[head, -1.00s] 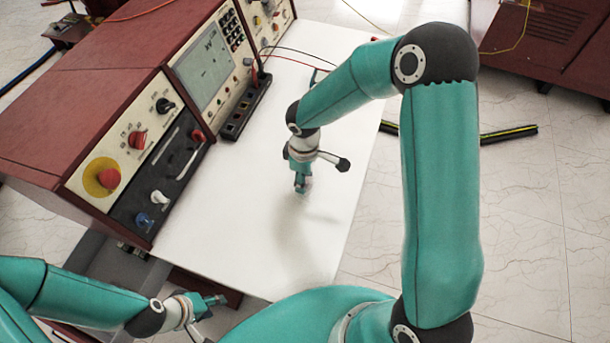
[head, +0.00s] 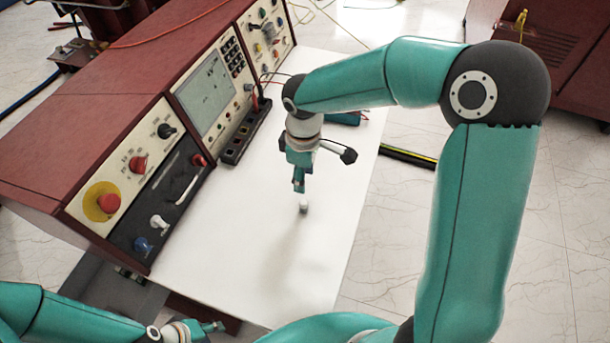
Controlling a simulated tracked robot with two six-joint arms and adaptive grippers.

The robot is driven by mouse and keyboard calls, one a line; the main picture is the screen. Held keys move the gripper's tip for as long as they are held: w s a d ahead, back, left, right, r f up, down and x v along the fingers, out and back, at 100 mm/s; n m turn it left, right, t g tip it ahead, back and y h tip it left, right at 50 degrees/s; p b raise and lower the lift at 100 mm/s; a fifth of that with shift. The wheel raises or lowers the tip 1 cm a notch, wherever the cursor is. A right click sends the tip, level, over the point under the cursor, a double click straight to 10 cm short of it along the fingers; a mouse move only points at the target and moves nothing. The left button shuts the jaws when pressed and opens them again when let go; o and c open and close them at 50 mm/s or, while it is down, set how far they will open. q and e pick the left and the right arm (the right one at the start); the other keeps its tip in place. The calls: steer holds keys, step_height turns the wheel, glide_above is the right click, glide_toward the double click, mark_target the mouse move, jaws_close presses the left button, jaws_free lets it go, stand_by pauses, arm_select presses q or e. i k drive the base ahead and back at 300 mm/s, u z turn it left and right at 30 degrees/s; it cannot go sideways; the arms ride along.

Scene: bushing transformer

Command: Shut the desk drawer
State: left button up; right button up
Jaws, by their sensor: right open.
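The desk (head: 290,265) has a white top and a dark red body. A grey, open-topped box that looks like the drawer (head: 105,288) sticks out below the console at the lower left. My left arm covers part of it, and its front is not clearly visible. My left gripper (head: 217,326) is low at the bottom of the picture, right of the drawer and near the desk's front edge; its jaw opening cannot be made out. My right gripper (head: 303,207) points down over the middle of the desk top, open and empty, far from the drawer.
A dark red console (head: 100,120) with knobs, a screen and a red stop button (head: 108,203) stands along the desk's left side. A black socket strip (head: 243,135) lies before it. A black and yellow cable cover (head: 408,158) lies on the floor to the right.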

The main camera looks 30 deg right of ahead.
mark_target(107, 300)
steer(key=k, duration=1)
